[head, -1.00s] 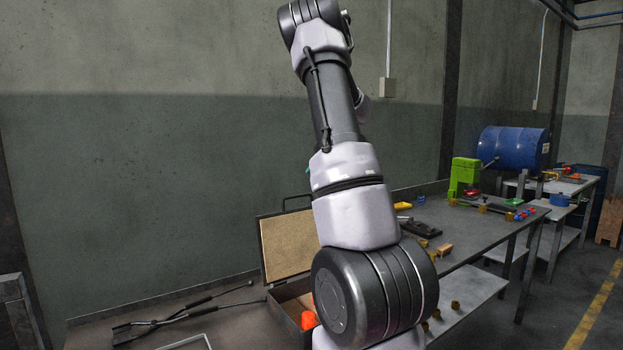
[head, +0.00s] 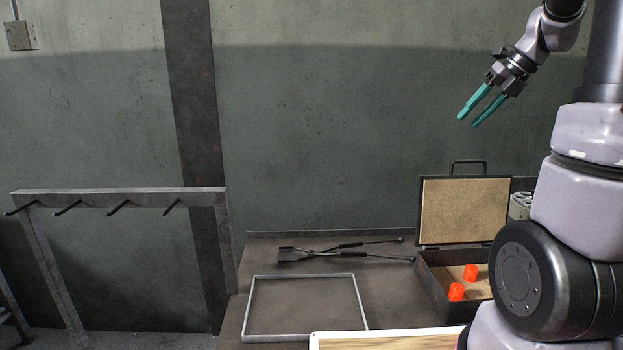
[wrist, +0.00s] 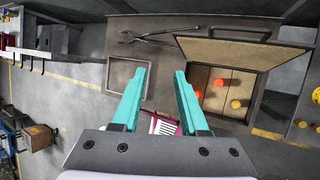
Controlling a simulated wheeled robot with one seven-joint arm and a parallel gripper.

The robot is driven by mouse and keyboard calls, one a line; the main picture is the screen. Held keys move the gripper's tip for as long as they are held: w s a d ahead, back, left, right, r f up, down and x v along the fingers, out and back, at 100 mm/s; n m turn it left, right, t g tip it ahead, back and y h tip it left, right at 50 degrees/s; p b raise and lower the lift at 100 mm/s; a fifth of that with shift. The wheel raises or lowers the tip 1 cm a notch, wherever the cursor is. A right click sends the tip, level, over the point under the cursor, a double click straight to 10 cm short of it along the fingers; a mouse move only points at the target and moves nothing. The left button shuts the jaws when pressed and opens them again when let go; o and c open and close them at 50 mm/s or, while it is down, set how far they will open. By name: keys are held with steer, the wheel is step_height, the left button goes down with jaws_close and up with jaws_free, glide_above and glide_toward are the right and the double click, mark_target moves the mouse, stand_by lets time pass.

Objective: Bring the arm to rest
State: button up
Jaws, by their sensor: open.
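My gripper (head: 474,110) is in the upper right of the head view, raised in the air above the workbench and apart from everything. Its two teal fingers are spread with nothing between them. My arm fills the right edge of the head view and hides part of the case and bench.
An open case (head: 432,285) holds two orange pieces (head: 470,272). Tongs (head: 340,250) and a grey rectangular frame (head: 247,305) lie on the bench. A rack with hooks (head: 120,198) stands at left. A yellow piece (wrist: 237,104) shows in the wrist view. Air around my gripper is clear.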

steer(key=s+a+r+n+t+h, duration=0.1)
steer(key=s+a+n, duration=0.6)
steer(key=n, duration=0.9)
steer(key=s+a+r+n+t+h, duration=0.1)
steer(key=s+a+n+h, duration=0.1)
steer(key=s+a+n, duration=0.6)
steer(key=s+n, duration=0.4)
steer(key=n, duration=0.3)
steer(key=shift+s+n+t, duration=0.15)
steer(key=shift+n+t, duration=0.25)
